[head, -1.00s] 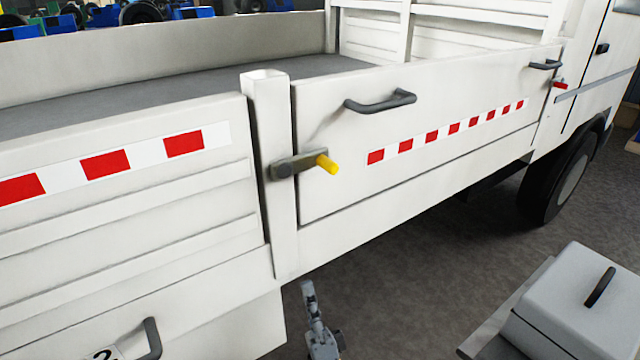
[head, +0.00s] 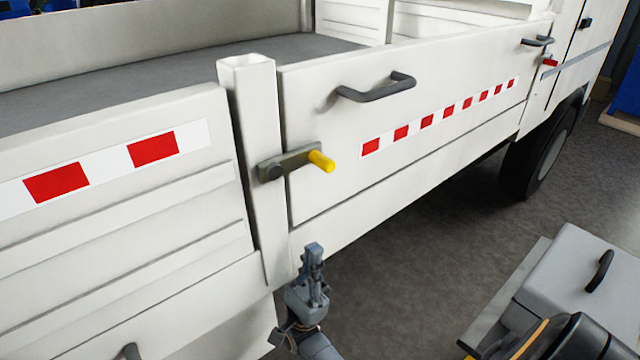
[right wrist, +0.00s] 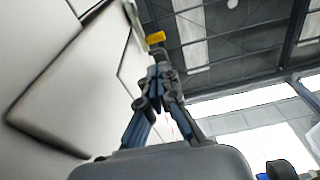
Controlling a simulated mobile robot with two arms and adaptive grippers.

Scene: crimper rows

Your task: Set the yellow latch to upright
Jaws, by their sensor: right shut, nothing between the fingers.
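The yellow latch (head: 321,161) is a grey lever with a yellow grip, pivoted on the white post of the truck's side panel. The lever lies roughly horizontal, its yellow end pointing right. In the right wrist view the yellow grip (right wrist: 156,37) shows beyond the fingertips. My right gripper (head: 313,249) is below the latch, pointing up, shut and empty, apart from the latch. Its closed fingers also show in the right wrist view (right wrist: 159,72). My left gripper is not in view.
The white side panel carries a dark handle (head: 376,88) above and right of the latch. A grey box (head: 580,275) stands at lower right. The floor between truck and box is clear.

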